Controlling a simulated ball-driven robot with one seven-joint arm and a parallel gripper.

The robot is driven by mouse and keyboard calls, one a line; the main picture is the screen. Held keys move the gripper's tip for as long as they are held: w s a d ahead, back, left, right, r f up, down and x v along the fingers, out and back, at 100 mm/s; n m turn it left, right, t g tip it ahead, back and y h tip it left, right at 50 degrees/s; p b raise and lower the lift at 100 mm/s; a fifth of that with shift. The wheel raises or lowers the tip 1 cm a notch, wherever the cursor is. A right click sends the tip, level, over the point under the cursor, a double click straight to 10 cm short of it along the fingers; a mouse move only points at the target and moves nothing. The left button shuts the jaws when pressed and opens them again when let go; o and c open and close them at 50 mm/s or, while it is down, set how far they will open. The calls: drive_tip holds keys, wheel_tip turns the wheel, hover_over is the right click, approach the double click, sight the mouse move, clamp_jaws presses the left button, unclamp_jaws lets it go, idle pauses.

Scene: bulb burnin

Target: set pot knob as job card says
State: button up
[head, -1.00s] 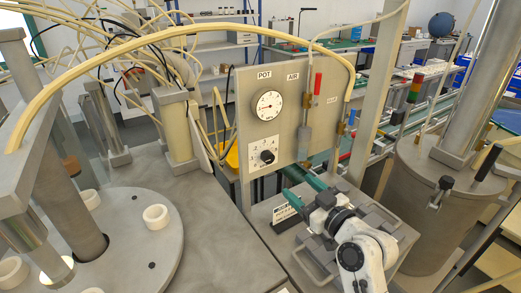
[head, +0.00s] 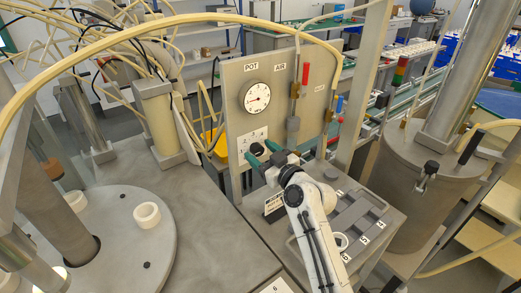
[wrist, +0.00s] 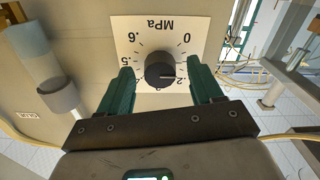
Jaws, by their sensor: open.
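The black pot knob (wrist: 160,70) sits on a white dial plate (wrist: 150,28) marked MPa, which appears upside down in the wrist view. A light mark on the knob points right, near the .2 side; the exact value is unclear. My gripper (wrist: 160,74) is open, with one green finger on each side of the knob, apparently not touching it. In the head view my gripper (head: 262,153) is at the panel and partly covers the knob. The round POT gauge (head: 256,97) is above the plate. A black-and-white card (head: 275,204) stands below; its text is unreadable.
The grey panel (head: 228,120) also carries the AIR line with a red-handled valve (head: 305,75) right of the gauge. A grey cylinder (wrist: 57,92) projects at left in the wrist view. A metal tank (head: 410,180) stands right, a round table (head: 110,235) left.

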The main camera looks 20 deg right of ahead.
drive_tip(key=shift+w+a, duration=0.1)
drive_tip(key=shift+w, duration=0.2)
drive_tip(key=shift+c, duration=0.2)
drive_tip(key=c, duration=1)
